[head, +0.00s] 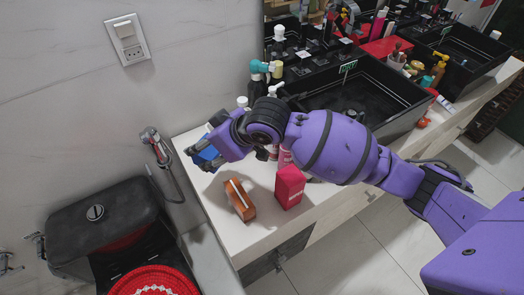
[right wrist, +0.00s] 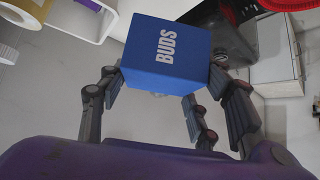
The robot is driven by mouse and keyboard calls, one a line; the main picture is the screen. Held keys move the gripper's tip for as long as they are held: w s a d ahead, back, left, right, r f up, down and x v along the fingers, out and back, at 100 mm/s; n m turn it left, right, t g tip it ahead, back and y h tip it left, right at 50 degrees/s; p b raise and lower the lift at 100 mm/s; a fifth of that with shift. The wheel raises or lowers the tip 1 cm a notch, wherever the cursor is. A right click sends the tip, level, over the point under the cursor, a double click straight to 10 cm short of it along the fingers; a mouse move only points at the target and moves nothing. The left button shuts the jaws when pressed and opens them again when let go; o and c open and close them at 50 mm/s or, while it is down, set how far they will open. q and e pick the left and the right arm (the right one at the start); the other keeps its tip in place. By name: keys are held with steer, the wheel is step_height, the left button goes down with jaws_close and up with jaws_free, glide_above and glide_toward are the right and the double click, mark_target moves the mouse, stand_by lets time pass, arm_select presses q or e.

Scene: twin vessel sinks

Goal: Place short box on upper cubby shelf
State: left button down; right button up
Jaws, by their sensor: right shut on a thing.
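The short box is blue with the word BUDS (right wrist: 165,52) and fills the upper middle of the right wrist view. My right gripper (head: 200,152) is shut on it, with fingers on both sides of the box. In the head view a small part of the blue box (head: 207,154) shows at the fingertips, above the left end of the counter; the arm hides the rest. A white open-fronted frame (right wrist: 98,22), perhaps the cubby shelf, shows at the upper left of the right wrist view, apart from the box. I cannot tell its levels. My left gripper is not in view.
An orange-brown box (head: 240,199) and a red box (head: 290,186) stand on the white counter (head: 245,238) below my right arm. Black vessel sinks (head: 385,92) and bottles lie beyond. A black toilet (head: 110,225) stands at lower left. A yellowish roll (right wrist: 25,12) is near the white frame.

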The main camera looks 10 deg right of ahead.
steer(key=shift+w+a+f+n+y, duration=0.2)
steer(key=shift+w+a+f, duration=0.15)
steer(key=shift+f, duration=0.15)
steer(key=shift+w+a+f+n+y, duration=0.1)
steer(key=shift+w+a+f+n, duration=0.15)
steer(key=shift+a+f, duration=0.15)
step_height(320, 180, down, 10)
steer(key=shift+w+r+b, duration=0.1)
steer(key=shift+w+b, duration=0.05)
steer(key=shift+b, duration=0.45)
steer(key=shift+f, duration=0.25)
steer(key=o, duration=1.3)
steer(key=shift+r, duration=0.1)
